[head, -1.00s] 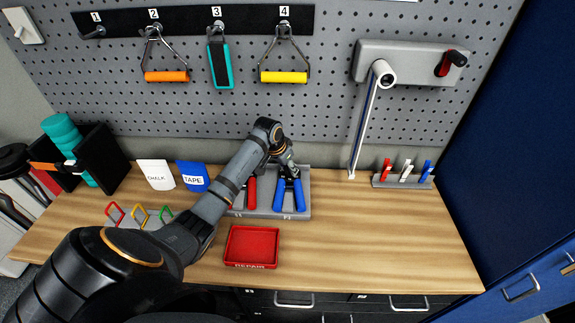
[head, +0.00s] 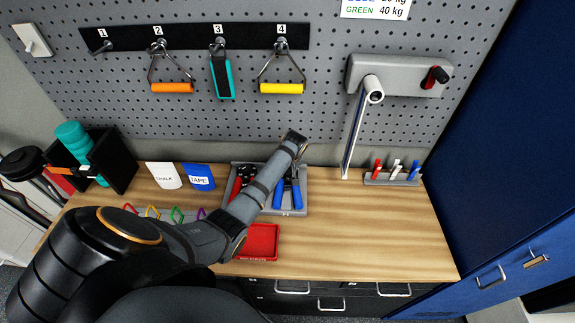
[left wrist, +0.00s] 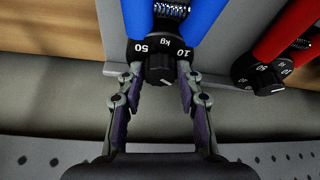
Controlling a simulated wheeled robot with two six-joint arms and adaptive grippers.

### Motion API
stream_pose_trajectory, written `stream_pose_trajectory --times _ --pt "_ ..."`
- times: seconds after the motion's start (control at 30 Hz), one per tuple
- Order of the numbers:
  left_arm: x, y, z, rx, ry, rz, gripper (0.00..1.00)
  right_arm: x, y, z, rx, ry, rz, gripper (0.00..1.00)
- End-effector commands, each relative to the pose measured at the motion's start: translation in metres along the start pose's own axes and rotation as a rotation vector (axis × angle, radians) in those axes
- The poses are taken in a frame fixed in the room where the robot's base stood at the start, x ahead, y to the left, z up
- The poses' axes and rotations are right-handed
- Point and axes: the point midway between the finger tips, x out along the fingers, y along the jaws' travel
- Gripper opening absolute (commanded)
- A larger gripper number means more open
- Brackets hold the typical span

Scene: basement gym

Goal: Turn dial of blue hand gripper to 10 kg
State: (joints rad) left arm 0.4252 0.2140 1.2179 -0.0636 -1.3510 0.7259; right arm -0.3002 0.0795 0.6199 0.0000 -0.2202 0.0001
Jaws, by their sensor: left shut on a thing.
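The blue hand gripper (head: 278,196) lies in a grey tray (head: 299,211) on the workbench, its handles toward me. In the left wrist view, its blue handles (left wrist: 206,14) meet a black dial (left wrist: 184,52) marked 50, kg and 10. My left gripper (left wrist: 159,72) is shut on the dial's black knob (left wrist: 158,68), one finger on each side. In the head view, my left arm covers the dial and the fingers. My right gripper is not in view.
A red hand gripper (head: 236,188) lies left of the blue one; its dial (left wrist: 262,76) shows in the left wrist view. A red tray (head: 262,241) sits in front. A small rack (head: 392,179) with pegs stands at right.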

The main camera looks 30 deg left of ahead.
Motion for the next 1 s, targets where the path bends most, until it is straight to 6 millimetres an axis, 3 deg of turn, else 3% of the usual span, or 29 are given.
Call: stream_pose_trajectory --times 0.47,1.0 --pt "0.003 0.006 0.0 -0.418 -0.001 -0.17 0.04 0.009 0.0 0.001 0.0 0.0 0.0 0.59" --pt "0.006 0.009 -0.003 -0.882 0.0 -0.36 0.04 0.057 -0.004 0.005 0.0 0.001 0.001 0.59"
